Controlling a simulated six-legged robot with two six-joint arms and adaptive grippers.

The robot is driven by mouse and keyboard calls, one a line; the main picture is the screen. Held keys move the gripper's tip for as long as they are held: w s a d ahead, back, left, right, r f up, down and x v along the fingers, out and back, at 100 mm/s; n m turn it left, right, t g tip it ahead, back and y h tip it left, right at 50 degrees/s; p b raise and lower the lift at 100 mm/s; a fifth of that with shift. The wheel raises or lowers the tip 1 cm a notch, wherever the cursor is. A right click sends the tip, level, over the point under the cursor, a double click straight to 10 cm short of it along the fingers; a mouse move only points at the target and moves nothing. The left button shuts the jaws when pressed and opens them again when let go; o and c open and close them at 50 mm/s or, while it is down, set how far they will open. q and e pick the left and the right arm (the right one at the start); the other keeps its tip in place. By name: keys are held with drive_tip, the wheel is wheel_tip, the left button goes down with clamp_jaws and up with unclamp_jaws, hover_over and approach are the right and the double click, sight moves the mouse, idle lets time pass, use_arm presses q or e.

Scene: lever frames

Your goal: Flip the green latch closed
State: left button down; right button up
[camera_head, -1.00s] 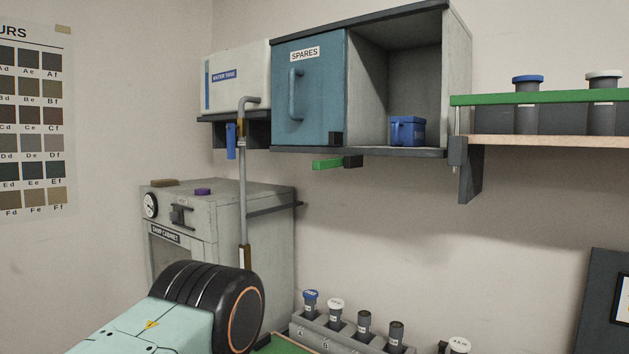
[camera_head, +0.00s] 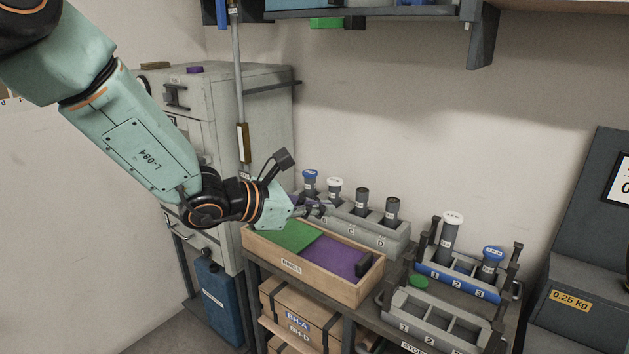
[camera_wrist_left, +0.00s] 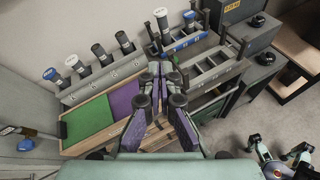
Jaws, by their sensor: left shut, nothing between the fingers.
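The green latch (camera_head: 328,22) shows at the top edge of the head view, under the dark underside of the wall cupboard (camera_head: 370,14). It lies level and points left from a dark block, which is at its right end. The cupboard above it is mostly cut off by the frame. My left gripper (camera_head: 314,206) is well below and slightly left of the latch, above the wooden box and in front of the vial rack. Its fingers are shut and empty, as the left wrist view also shows (camera_wrist_left: 165,78). My right gripper is not in view.
A wooden box (camera_head: 291,267) with green and purple panels stands below the gripper. The rack of vials (camera_head: 368,232) is behind it. A grey cabinet (camera_head: 268,125) and an upright pipe (camera_head: 240,80) stand left. The wall between latch and rack is clear.

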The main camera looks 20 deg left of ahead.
use_arm(q)
drive_tip(key=w+a+r+n+t, duration=0.2)
drive_tip(key=a+r+t, duration=0.1)
drive_tip(key=r, duration=0.4)
drive_tip(key=w+a+r+n+t+y, duration=0.1)
drive_tip(key=w+a+r+n+t, duration=0.1)
drive_tip(key=r, duration=0.5)
drive_tip(key=w+a+r+n+t, duration=0.2)
drive_tip(key=a+r+t, duration=0.1)
drive_tip(key=r, duration=0.4)
drive_tip(key=shift+a+r+n+t+y+b, duration=0.3)
drive_tip(key=shift+a+t+b, duration=0.1)
drive_tip(key=shift+t, duration=0.4)
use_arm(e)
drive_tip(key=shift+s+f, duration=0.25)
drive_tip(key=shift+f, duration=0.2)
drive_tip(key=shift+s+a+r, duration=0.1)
use_arm(q)
drive_tip(key=p, duration=0.3)
approach(330, 23)
drive_tip(key=w+f, duration=0.5)
drive_tip(key=r+p, duration=0.1)
drive_tip(key=r, duration=0.1)
drive_tip(key=d+r+p, duration=0.1)
drive_tip(key=r, duration=0.1)
drive_tip(key=shift+r, duration=0.3)
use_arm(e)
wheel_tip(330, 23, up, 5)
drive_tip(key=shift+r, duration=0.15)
